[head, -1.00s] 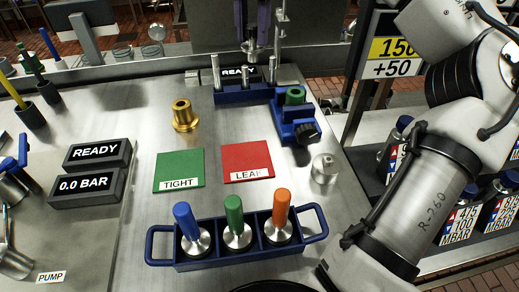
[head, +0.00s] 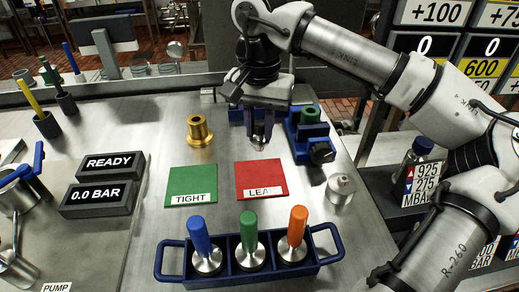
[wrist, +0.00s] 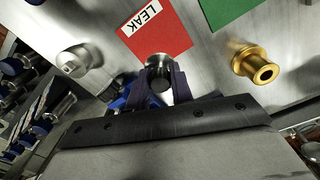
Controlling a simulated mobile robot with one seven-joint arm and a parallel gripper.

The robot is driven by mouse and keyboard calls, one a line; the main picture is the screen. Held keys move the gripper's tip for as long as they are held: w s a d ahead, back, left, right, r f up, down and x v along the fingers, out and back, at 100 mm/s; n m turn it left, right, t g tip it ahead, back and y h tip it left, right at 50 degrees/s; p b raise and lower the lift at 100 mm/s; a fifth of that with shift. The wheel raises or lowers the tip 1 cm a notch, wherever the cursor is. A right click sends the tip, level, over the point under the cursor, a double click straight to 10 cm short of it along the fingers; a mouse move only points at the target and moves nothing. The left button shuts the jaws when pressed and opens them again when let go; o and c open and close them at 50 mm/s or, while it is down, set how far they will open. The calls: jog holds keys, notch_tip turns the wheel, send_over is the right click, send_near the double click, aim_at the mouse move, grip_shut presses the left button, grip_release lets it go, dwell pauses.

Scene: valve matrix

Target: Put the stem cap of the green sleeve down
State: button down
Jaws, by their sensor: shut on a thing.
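My gripper (head: 260,132) points down behind the red LEAK plate (head: 260,178), its dark purple fingers shut on a small silver stem cap (head: 259,145). In the wrist view the cap (wrist: 159,63) sits between the fingertips, by the edge of the red plate (wrist: 158,32). I cannot tell whether the cap touches the table.
A brass flanged part (head: 199,131) stands left of my gripper. A silver cylinder (head: 341,189) stands to the right. The green TIGHT plate (head: 192,185) lies beside the red plate. In front, a blue tray (head: 172,262) holds blue-, green- and orange-handled tools. Both plates are bare.

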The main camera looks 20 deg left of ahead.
aim_at(259, 149)
jog(key=shift+f, duration=3.4)
jog(key=shift+f, duration=0.2)
jog(key=c, duration=1.2)
grip_release()
jog(key=shift+c, duration=0.2)
jog(key=shift+r, duration=0.1)
notch_tip(259, 149, up, 12)
jog(key=shift+r, duration=0.15)
